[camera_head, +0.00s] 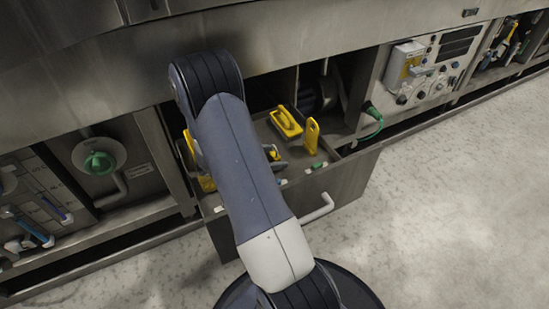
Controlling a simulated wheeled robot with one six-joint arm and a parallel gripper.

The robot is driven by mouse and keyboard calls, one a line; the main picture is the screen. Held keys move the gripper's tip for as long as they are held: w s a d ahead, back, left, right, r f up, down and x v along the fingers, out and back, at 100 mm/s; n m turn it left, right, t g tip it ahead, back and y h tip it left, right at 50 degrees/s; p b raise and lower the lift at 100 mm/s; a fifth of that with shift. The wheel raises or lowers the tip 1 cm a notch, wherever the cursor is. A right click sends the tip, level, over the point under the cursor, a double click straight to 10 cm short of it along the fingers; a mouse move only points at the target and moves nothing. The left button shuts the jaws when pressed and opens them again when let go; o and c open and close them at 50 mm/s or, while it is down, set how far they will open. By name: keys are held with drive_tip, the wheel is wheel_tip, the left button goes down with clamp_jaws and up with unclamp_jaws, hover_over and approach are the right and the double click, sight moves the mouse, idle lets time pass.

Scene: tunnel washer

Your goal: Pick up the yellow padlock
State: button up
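An open metal drawer (340,177) holds several yellow items. A yellow piece with a raised loop (286,122) lies toward the back, and a yellow upright piece (311,137) stands near the right wall. A small yellow and grey item (273,153) shows beside my arm, partly covered by it. More yellow pieces (207,183) show at the drawer's left. I cannot tell for certain which one is the padlock. My arm crosses over the drawer and hides its middle. I cannot make out my gripper; its fingers do not show.
The drawer has a light handle (318,208) on its front. A green knob (100,164) is on the left panel. A control panel (428,70) with a yellow part and a green plug (373,112) is at right. The floor (440,210) at right is clear.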

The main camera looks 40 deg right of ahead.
drive_tip(key=c, duration=1)
drive_tip(key=shift+r, duration=0.1)
